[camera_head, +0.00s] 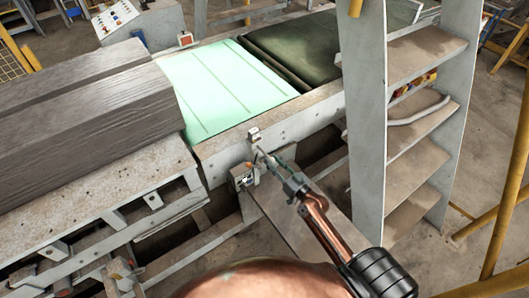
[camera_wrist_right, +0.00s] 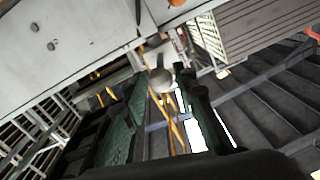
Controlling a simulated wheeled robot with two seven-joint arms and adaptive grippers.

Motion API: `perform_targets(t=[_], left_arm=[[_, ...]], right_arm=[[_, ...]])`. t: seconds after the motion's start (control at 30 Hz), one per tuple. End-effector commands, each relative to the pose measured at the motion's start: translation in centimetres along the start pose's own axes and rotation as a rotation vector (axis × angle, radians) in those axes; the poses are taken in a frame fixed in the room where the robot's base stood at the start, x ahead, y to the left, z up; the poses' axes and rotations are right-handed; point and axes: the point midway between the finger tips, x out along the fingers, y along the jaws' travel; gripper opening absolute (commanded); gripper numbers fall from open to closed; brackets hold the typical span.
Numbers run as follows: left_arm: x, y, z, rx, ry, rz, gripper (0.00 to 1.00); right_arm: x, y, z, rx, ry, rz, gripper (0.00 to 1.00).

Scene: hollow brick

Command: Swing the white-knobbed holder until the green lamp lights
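My right gripper (camera_head: 262,165) reaches in from the lower right, beside the conveyor's near side rail. In the right wrist view its two green-padded fingers (camera_wrist_right: 163,88) stand apart. A pale, rounded knob (camera_wrist_right: 160,78) on a short stem lies between the fingertips there, with no clear contact visible. It looks like the holder's white knob; the rest of the holder is mostly hidden. In the head view a small grey fitting with orange parts (camera_head: 243,176) sits beside the fingertips under the rail. No lit green lamp is identifiable. My left gripper is not in view.
A pale green panel (camera_head: 215,85) lies on the conveyor beside dark grey blocks (camera_head: 85,105). A grey step ladder (camera_head: 430,110) stands close to the right of my arm. A control panel (camera_head: 115,18) and a small box with a red-orange face (camera_head: 185,40) are behind.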

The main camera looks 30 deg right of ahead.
Motion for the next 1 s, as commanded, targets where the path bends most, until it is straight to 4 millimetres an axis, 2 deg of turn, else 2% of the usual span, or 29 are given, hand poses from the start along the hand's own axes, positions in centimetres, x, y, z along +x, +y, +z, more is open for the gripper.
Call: perform_targets(t=[0.03,0.2,0.37,0.73,1.0], left_arm=[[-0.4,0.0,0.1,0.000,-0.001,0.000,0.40],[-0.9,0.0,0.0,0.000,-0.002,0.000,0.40],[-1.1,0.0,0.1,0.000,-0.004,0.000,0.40],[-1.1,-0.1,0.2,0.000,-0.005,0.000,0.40],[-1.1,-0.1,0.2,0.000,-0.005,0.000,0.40]], right_arm=[[1.2,-0.1,-0.3,0.002,0.002,-0.001,0.26],[3.9,-0.1,-0.1,0.001,-0.001,-0.002,0.26],[5.5,-0.2,0.0,0.000,-0.001,-0.003,0.26],[5.9,-0.2,0.1,0.000,-0.002,-0.004,0.26],[5.9,-0.2,0.1,0.000,-0.002,-0.004,0.07]])
